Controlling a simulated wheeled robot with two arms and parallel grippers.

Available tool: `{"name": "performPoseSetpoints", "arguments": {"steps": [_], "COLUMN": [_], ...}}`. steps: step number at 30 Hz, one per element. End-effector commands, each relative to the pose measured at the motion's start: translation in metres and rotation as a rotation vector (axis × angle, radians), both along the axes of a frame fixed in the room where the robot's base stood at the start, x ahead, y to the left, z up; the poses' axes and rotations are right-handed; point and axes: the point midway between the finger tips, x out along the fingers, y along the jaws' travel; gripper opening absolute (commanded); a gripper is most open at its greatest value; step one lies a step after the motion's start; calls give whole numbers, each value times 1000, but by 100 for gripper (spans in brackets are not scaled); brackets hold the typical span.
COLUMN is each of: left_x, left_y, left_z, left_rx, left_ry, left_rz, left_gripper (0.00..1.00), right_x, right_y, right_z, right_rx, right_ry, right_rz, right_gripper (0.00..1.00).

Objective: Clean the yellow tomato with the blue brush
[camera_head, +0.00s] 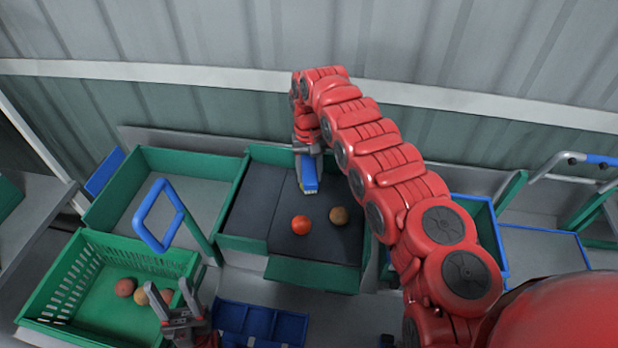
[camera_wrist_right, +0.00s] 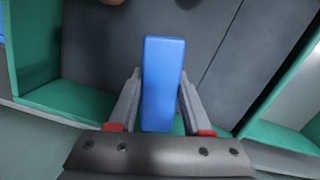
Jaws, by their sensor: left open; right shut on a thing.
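My right gripper (camera_head: 307,152) is shut on the blue brush (camera_head: 309,174), which also shows between the fingers in the right wrist view (camera_wrist_right: 163,85). Its pale bristles point down, just above the dark mat; contact is unclear. A dull yellow-brown tomato (camera_head: 339,215) lies on the mat, below and right of the brush and apart from it. A red-orange tomato (camera_head: 301,225) lies left of it. At the top edge of the wrist view a brownish round thing (camera_wrist_right: 110,2) is mostly cut off. My left gripper (camera_head: 176,302) is open and empty at the crate's right side.
The green crate (camera_head: 60,290) at lower left holds a few tomatoes (camera_head: 125,287), one yellowish. A green-walled tray (camera_head: 312,273) surrounds the dark mat. A blue handle loop (camera_head: 148,238) rises between crate and tray. A blue divided box (camera_head: 262,322) sits in front. A wall stands behind.

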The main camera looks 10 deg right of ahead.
Motion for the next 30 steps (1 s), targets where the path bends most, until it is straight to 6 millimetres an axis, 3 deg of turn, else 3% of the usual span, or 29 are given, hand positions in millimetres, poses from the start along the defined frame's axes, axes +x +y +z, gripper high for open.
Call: {"name": "performPoseSetpoints", "arguments": {"steps": [6,16,30], "left_x": [0,0,0], "left_y": [0,0,0], "left_z": [-11,-11,14], "left_rx": [0,0,0], "left_ry": [0,0,0], "left_rz": [0,0,0], "left_gripper": [50,50,50], "right_x": [1,2,-7], "right_y": [-1,-1,-2], "right_z": [-2,0,4], "right_rx": [-1,-1,-3], "right_ry": [0,0,1], "right_rz": [-1,-2,-3], "right_gripper": [0,0,0]}}
